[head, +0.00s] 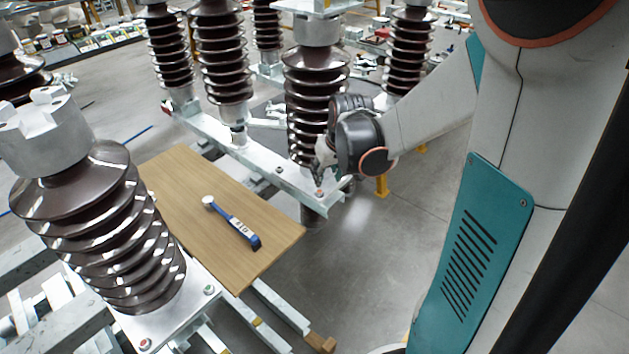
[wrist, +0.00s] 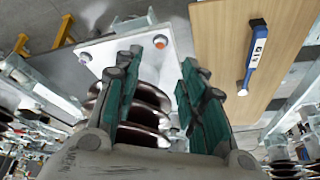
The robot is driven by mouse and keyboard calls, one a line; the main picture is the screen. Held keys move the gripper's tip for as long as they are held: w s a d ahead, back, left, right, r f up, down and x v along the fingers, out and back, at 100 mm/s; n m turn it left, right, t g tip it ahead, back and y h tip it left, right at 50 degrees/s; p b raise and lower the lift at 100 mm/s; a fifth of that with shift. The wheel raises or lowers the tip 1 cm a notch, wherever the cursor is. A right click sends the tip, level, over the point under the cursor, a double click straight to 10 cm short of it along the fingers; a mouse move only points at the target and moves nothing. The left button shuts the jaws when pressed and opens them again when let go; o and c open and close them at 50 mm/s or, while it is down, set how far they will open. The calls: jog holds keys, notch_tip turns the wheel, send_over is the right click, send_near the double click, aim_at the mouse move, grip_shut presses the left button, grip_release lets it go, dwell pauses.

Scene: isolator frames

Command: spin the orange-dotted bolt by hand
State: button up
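A bolt with an orange-red mark (head: 319,192) sits at the near end of the pale metal base plate under a brown ribbed insulator (head: 318,85). In the wrist view an orange-edged bolt head (wrist: 160,41) lies just beyond the gap between my fingertips. My gripper (wrist: 161,60) is open, its two green fingers apart with nothing between them. In the head view my gripper (head: 322,176) is beside the insulator, just above the marked bolt; its fingers are small and partly hidden there. I cannot tell whether they touch the bolt.
The insulator's ribs stand close beside my fingers. A wooden board (head: 180,185) carries a blue-handled tool (head: 238,228). Another insulator (head: 100,235) stands at the near left. Open floor (head: 370,280) lies right of the board.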

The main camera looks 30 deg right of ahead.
aim_at(320, 192)
jog(key=b+x, duration=0.3)
jog(key=x, duration=0.7)
jog(key=shift+w+f+b, duration=0.15)
jog(key=shift+f+b, duration=0.05)
jog(key=shift+b, duration=0.1)
jog(key=shift+c, duration=0.6)
grip_shut()
